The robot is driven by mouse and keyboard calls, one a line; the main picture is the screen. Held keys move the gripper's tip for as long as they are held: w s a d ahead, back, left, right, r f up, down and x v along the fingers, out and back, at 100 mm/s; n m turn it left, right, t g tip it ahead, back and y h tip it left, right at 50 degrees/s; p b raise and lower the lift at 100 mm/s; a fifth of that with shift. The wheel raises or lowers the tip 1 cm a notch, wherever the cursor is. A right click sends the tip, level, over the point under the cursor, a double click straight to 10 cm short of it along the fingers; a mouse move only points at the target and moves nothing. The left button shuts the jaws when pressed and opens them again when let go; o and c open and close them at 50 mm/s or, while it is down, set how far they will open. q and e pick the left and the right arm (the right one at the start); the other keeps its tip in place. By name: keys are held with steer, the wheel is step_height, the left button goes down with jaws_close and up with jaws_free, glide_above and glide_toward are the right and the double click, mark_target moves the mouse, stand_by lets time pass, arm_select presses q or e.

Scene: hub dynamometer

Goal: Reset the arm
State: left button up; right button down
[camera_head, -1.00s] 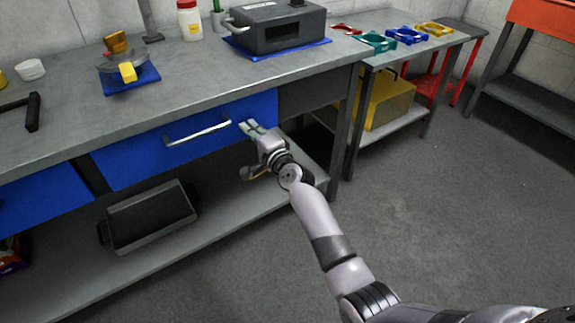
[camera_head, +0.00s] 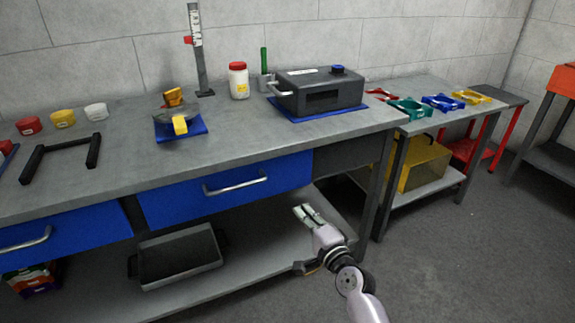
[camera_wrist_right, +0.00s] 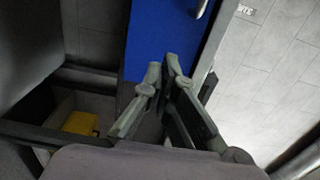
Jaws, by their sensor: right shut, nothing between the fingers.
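My right gripper (camera_head: 306,213) is in the lower middle of the head view, in front of the workbench and below the blue drawer (camera_head: 225,190). It is shut and empty. Its fingers also show in the right wrist view (camera_wrist_right: 165,70), pointing toward the blue drawer front (camera_wrist_right: 160,40). The gripper appears apart from the drawer and its handle (camera_head: 235,184). My right arm comes in from the bottom of the head view. My left gripper is not in view.
A workbench (camera_head: 330,133) carries a dark machine (camera_head: 320,90), a red-lidded jar (camera_head: 238,80) and several small bowls. A grey tray (camera_head: 180,257) lies on the shelf below. A side table with coloured brackets (camera_head: 440,102) and a yellow box (camera_head: 425,165) stands right. The right floor is clear.

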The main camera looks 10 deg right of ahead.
steer(key=s+f+n+g+h, duration=0.1)
steer(key=s+f+n+g, duration=0.8)
steer(key=s+f, duration=1)
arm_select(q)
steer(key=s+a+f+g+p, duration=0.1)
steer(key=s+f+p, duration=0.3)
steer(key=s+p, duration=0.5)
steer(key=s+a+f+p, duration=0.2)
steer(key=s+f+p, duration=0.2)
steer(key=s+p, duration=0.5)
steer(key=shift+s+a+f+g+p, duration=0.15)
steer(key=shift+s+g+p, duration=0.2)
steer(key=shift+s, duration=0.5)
arm_select(e)
steer(key=s+d+f+n+g+h, duration=0.1)
steer(key=s+d+f, duration=0.3)
steer(key=s, duration=0.8)
steer(key=s+d+f+n+g+h, duration=0.2)
steer(key=s+f, duration=0.5)
steer(key=s, duration=0.5)
steer(key=s+d+f+n+g+h, duration=0.1)
steer(key=s+d+f+n+g, duration=0.3)
steer(key=s, duration=0.9)
step_height(320, 180, down, 3)
steer(key=shift+d+r+n+h, duration=0.15)
steer(key=shift+d+n+h, duration=0.2)
steer(key=shift+d, duration=0.45)
steer(key=c, duration=2.4)
jaws_free()
steer(key=shift+s, duration=0.1)
